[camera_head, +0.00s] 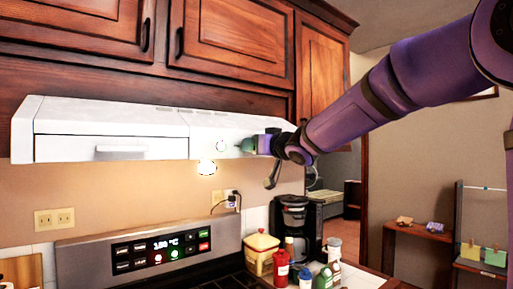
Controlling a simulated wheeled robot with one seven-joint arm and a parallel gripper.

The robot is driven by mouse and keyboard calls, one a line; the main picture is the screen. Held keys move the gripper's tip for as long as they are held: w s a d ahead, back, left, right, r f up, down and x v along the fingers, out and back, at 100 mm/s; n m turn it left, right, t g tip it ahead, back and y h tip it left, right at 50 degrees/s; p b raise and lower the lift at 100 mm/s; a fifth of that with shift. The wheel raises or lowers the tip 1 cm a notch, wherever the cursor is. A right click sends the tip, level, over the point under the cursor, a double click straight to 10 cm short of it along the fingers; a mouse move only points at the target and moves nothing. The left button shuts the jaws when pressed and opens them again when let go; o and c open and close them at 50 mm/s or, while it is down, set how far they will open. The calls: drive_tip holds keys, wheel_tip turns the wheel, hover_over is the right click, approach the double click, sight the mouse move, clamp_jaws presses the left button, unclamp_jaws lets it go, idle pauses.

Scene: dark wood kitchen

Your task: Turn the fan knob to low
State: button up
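The white range hood (110,117) hangs under the dark wood cabinets in the head view. A small round knob with a reddish mark (221,147) sits on the right part of its front face. My gripper (247,145) is at the end of the purple arm, just right of this knob, at or very close to the hood's front. Its greenish tip points left toward the hood. A gap shows between the tip and the visible knob. The finger opening is too small to make out, and the hood face behind the gripper is hidden.
A lit lamp (206,167) glows under the hood. Below are the stove's control panel (150,252), a yellow canister (261,252), a black coffee maker (291,222) and several bottles. Upper cabinets (231,38) close off the space above. The room at right is open.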

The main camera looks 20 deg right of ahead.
drive_tip(key=v, duration=1)
drive_tip(key=shift+s, duration=0.1)
drive_tip(key=s+d+f+m+g+h, duration=0.5)
drive_tip(key=s+f, duration=0.3)
drive_tip(key=s, duration=0.3)
drive_tip(key=s+a+f+n+g, duration=0.1)
drive_tip(key=s+a+f+g, duration=0.1)
drive_tip(key=s+f, duration=0.4)
drive_tip(key=s+a+f+n+g, duration=0.1)
drive_tip(key=s+a+f+g, duration=0.1)
drive_tip(key=s+f+g, duration=0.2)
drive_tip(key=s+f, duration=0.3)
drive_tip(key=s, duration=0.4)
drive_tip(key=shift+s+a+n+g, duration=0.2)
drive_tip(key=shift+a+n+g, duration=0.1)
drive_tip(key=shift+a+g, duration=0.1)
drive_tip(key=shift+f, duration=0.1)
